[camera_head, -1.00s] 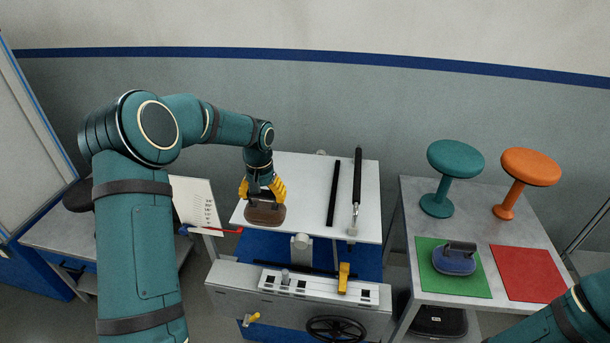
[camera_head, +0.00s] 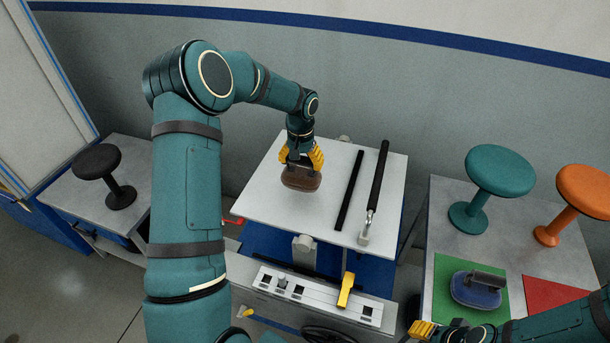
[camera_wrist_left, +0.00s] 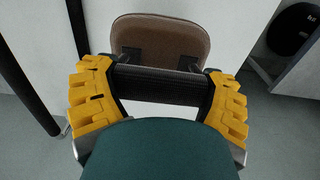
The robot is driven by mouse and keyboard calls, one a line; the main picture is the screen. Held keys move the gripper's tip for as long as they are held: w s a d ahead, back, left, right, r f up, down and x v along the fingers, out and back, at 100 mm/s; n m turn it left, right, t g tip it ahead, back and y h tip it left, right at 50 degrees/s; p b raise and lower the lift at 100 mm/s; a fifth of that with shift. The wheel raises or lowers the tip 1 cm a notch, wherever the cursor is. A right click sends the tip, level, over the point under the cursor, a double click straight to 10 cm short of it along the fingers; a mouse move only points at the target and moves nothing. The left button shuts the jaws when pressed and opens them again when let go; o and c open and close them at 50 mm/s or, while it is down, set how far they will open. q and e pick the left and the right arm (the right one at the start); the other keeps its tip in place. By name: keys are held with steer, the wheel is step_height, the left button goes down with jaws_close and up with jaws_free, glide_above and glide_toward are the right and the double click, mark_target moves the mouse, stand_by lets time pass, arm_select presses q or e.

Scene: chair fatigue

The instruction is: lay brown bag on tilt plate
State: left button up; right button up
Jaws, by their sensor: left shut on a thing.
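The brown bag (camera_head: 301,179) has a dark handle and hangs from my left gripper (camera_head: 301,157). In the left wrist view, the yellow fingers of the left gripper (camera_wrist_left: 160,98) are closed at both ends of the handle, with the brown bag (camera_wrist_left: 160,38) beyond it. The white tilt plate (camera_head: 262,200) lies below the bag, which is over its left-middle part. I cannot tell whether the bag touches the plate. My right gripper (camera_head: 424,329) shows only partly at the bottom right, with yellow fingertips; its opening is unclear.
A black bar (camera_head: 349,190) and a black-handled rod (camera_head: 376,185) lie on the plate's right part. A control panel (camera_head: 310,292) is in front. The right table holds a teal stool (camera_head: 499,171), an orange stool (camera_head: 585,190) and a blue bag (camera_head: 475,291) on a green mat (camera_head: 440,300). A black stool (camera_head: 97,162) stands left.

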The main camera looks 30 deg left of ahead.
mark_target(301, 171)
arm_select(q)
steer(key=shift+w+f, duration=0.15)
steer(key=shift+f, duration=2.85)
steer(key=o, duration=1.1)
steer(key=shift+o, duration=0.2)
step_height(301, 171, up, 12)
steer(key=shift+r, duration=0.1)
